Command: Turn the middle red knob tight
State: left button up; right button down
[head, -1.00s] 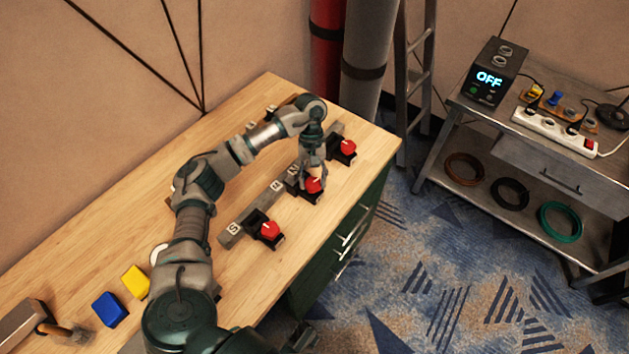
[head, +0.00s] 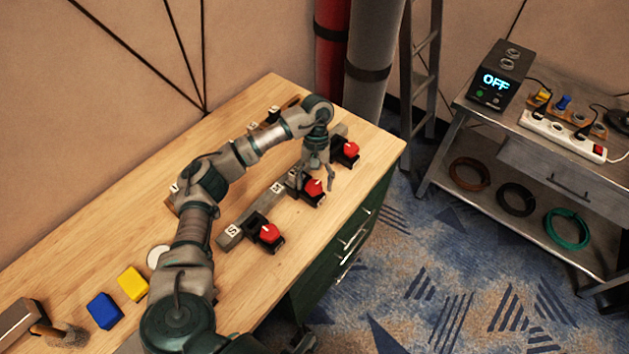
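Three red knobs on black mounts stand in a row along a grey bar on the wooden workbench. The middle red knob (head: 314,187) sits between the near knob (head: 269,233) and the far knob (head: 350,149). My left gripper (head: 316,182) hangs from above right at the middle knob, with its fingers spread apart on either side of it. The knob shows between the fingers; whether they touch it I cannot tell. A white mark shows on top of the middle knob. My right gripper is not clearly seen.
The bench's right edge is close to the knobs. A metal cart (head: 545,160) with a box reading OFF (head: 497,80) stands at right.

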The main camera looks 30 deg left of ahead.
pick_arm(q)
jog(key=shift+a+r, duration=0.1)
jog(key=shift+r, duration=0.3)
jog(key=v, duration=1.1)
jog(key=shift+w, duration=0.2)
jog(key=shift+a, duration=0.1)
jog(key=shift+r, duration=0.1)
